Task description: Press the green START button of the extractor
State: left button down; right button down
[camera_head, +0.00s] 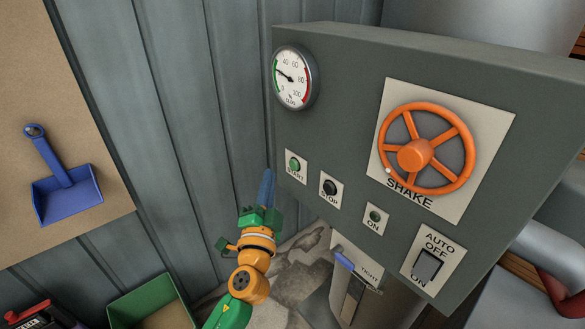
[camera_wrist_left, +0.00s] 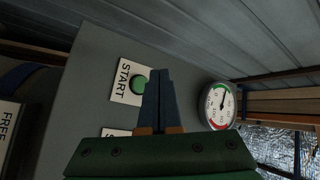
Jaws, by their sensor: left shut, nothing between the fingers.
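The green START button (camera_head: 295,164) sits on a white label plate at the lower left of the grey extractor panel (camera_head: 340,120). In the left wrist view the START button (camera_wrist_left: 138,84) shows just left of my fingertips. My left gripper (camera_head: 267,175) is shut and empty, its blue fingers pointing up beside the panel's left edge. In the head view it is a little left of the button, and I see no contact. My right gripper is not in view.
A blue dustpan (camera_head: 66,195) hangs at left. A green bin (camera_head: 145,297) stands below.

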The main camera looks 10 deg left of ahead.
aim_at(289, 161)
pick_arm(q)
jog(key=shift+w+d+b, duration=0.7)
jog(key=shift+w+d, duration=0.4)
jog(key=shift+w, duration=0.3)
dwell(1.0)
jog(key=shift+w+d+b, duration=0.25)
jog(key=shift+w+b, duration=0.05)
jog(key=shift+b, duration=0.05)
jog(key=shift+w+d+b, duration=0.25)
jog(key=shift+w+b, duration=0.05)
jog(key=shift+b, duration=0.1)
dwell(0.6)
jog(key=shift+a+r, duration=0.1)
jog(key=shift+s+a+p, duration=0.4)
jog(key=shift+s, duration=0.25)
